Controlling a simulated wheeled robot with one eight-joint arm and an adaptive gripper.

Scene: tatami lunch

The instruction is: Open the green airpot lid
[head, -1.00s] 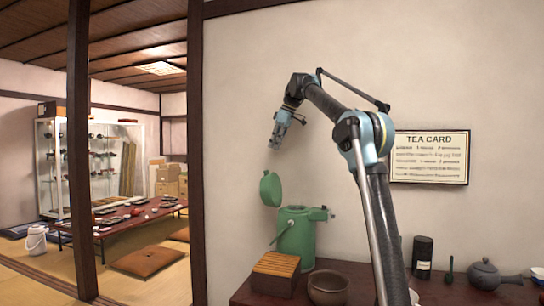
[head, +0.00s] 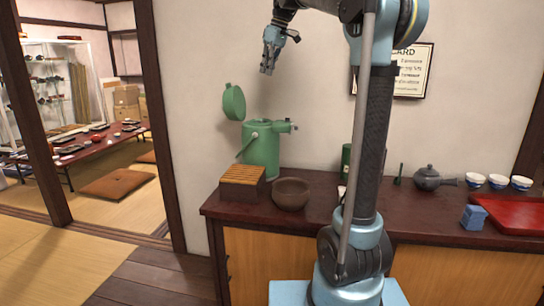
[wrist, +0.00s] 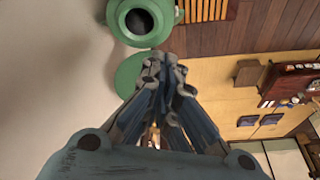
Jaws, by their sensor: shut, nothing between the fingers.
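The green airpot (head: 262,152) stands upright at the left end of the dark counter. Its round green lid (head: 234,102) is swung open and stands on edge, above and to the left of the pot's top. In the wrist view the pot's round mouth (wrist: 139,20) is uncovered, and the lid (wrist: 128,72) is partly hidden behind my fingers. My gripper (head: 267,71) is shut and empty, pointing down. It is above the lid and pot, apart from both in the head view.
A slatted wooden box (head: 241,182) and a brown bowl (head: 291,193) stand in front of the pot. A dark teapot (head: 428,178), white-and-blue cups (head: 475,180), a blue block (head: 473,217) and a red tray (head: 515,214) are farther right. The wall is close behind.

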